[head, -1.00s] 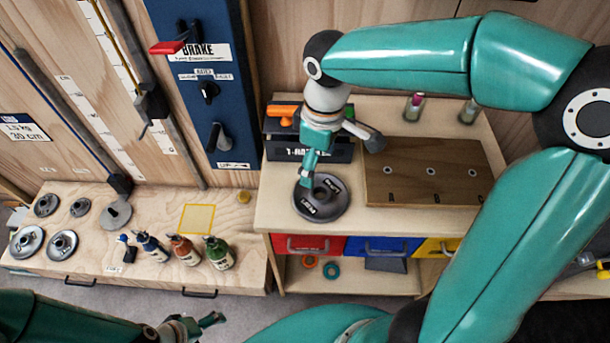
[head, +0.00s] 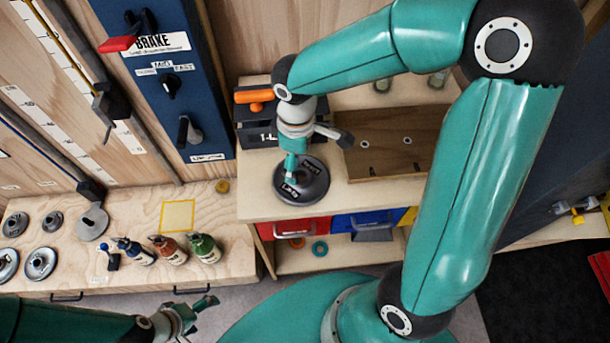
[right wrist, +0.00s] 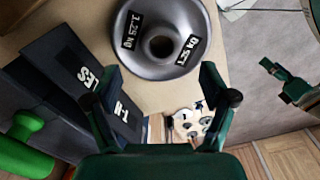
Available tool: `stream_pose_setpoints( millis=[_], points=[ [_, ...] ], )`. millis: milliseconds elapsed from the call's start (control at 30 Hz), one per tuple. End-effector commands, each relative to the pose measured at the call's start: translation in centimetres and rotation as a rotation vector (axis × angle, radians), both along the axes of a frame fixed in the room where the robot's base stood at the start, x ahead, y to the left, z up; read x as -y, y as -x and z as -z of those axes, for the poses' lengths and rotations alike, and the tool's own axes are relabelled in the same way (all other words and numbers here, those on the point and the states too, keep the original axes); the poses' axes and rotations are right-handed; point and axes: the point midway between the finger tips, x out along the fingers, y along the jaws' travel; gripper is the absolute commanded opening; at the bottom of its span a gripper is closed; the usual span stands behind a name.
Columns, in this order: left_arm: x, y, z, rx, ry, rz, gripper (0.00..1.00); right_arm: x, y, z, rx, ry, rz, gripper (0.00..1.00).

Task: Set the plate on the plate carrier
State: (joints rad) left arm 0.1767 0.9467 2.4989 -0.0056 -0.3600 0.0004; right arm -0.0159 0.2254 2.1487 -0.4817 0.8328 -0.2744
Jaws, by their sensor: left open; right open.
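A dark grey round plate (head: 314,186) with a centre hole and labels lies flat on the wooden bench top. What looks like the plate carrier (head: 91,224), a grey disc below a black block, is at the foot of a rail at left. My left gripper (head: 200,308) is open and empty at the bottom.
Several smaller plates (head: 40,263) lie on the low bench at left, beside several bottles (head: 205,248) and a yellow square (head: 177,215). A black box (head: 258,132) and a wooden board (head: 388,140) flank the plate.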

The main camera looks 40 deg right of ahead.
Motion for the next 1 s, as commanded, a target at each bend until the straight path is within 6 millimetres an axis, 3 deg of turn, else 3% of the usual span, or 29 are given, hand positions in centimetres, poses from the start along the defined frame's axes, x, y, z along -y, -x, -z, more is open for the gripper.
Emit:
stream_pose_setpoints(
  millis=[367, 667, 1000],
  points=[
    [0.0, 0.0, -0.6, 0.0, 0.0, 0.0, 0.82, 0.2, 0.8, 4.6, -0.005, 0.0, -0.001, 0.83],
    [0.0, 0.0, -0.6, 0.0, 0.0, 0.0, 0.82, 0.2, 0.7, 5.0, 0.0, 0.0, -0.001, 0.83],
    [0.0, 0.0, -0.6, 0.0, 0.0, 0.0, 0.82, 0.2, 0.7, 5.0, 0.0, 0.0, 0.0, 0.27]
  ],
)
